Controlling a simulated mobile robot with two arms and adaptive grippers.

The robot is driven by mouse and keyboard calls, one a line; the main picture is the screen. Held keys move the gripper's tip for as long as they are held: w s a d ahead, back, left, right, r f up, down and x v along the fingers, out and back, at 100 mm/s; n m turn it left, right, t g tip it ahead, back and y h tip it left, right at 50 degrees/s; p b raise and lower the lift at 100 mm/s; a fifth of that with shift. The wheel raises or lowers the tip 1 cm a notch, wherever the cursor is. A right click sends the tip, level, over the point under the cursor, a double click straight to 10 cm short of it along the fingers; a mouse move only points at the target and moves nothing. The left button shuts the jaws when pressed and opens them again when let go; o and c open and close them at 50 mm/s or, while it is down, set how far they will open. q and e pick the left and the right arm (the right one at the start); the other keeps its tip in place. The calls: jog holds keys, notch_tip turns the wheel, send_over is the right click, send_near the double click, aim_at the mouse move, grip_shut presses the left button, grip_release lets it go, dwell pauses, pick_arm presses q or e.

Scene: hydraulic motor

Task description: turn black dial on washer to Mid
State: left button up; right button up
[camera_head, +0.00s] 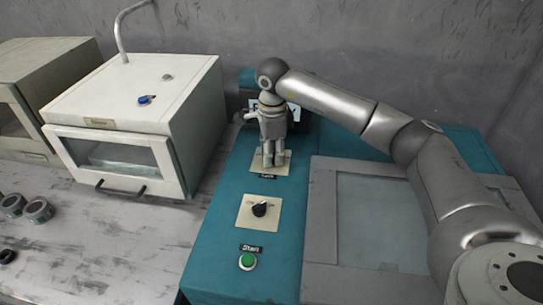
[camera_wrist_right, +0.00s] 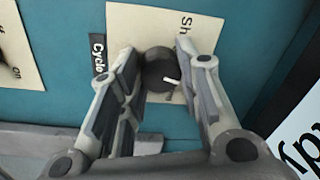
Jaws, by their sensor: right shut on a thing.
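The teal washer (camera_head: 225,215) fills the middle of the head view. My right gripper (camera_head: 272,163) points down at a cream plate (camera_head: 257,168) on the washer and hides the dial there. In the right wrist view the black dial (camera_wrist_right: 157,75) sits on this plate, beside a label reading "Cycle". Its white pointer mark (camera_wrist_right: 170,81) faces right in that view. My right gripper (camera_wrist_right: 157,55) is shut on the dial, one finger on each side. Only "Sh" of the plate's printing is readable; the gripper hides the rest. My left gripper is out of view.
A second black knob (camera_head: 260,208) on its own cream plate and a green Start button (camera_head: 247,262) lie nearer on the washer. The washer's grey-framed lid (camera_head: 322,225) is to the right. A white box oven (camera_head: 185,110) stands to the left.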

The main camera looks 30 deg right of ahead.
aim_at(273, 155)
jog(key=shift+n+b, duration=0.45)
jog(key=shift+n, duration=0.75)
jog(key=o, duration=1)
jog(key=r, duration=1.2)
jog(key=shift+s, duration=0.3)
